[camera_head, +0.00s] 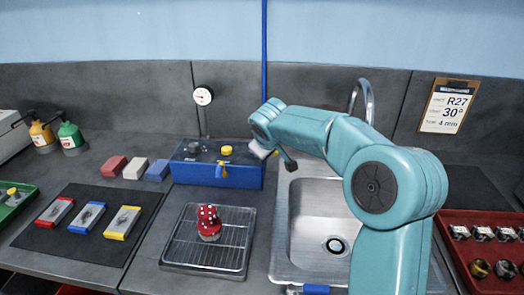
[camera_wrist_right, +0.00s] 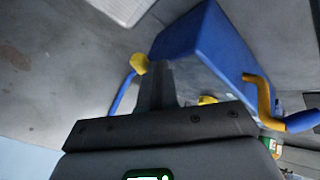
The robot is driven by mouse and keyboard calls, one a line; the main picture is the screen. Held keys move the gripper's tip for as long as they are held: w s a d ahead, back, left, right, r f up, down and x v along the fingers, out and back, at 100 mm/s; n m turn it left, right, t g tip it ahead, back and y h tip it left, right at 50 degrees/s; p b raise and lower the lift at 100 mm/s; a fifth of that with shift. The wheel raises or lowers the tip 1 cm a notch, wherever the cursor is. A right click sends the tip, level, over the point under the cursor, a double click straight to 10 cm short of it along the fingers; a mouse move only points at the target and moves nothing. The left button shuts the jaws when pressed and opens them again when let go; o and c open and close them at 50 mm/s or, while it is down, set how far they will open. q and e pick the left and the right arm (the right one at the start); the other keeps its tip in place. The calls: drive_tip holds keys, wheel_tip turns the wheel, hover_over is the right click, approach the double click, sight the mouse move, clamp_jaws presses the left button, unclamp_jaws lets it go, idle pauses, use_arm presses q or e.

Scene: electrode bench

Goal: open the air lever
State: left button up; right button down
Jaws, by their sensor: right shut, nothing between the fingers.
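The blue air box (camera_head: 240,177) stands at the back of the bench, left of the sink. In the right wrist view a bent yellow lever with a blue end (camera_wrist_right: 264,98) sticks out from the blue box (camera_wrist_right: 203,40). A yellow knob (camera_head: 227,150) sits on top of the box. My right gripper (camera_head: 258,151) is at the box's right end, apart from the lever. In the wrist view its fingers (camera_wrist_right: 157,85) are together and empty. My left gripper is out of view.
The sink (camera_head: 306,258) with its tap (camera_head: 368,90) lies right of the box. A wire rack tray (camera_head: 180,250) holding a red spotted object (camera_head: 209,222) stands in front. Coloured blocks (camera_head: 134,168) lie to the left. A blue hose (camera_head: 264,60) rises behind the box.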

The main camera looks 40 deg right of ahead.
drive_tip(key=d+n+p, duration=0.1)
drive_tip(key=d+n+y+p, duration=0.1)
drive_tip(key=d+n+t+p, duration=0.1)
drive_tip(key=p, duration=0.1)
drive_tip(key=shift+s+d+y, duration=0.1)
drive_tip(key=shift+s+y, duration=0.15)
drive_tip(key=shift+y, duration=0.15)
drive_tip(key=shift+d, duration=0.25)
drive_tip(key=shift+d+r, duration=0.1)
idle(0.4)
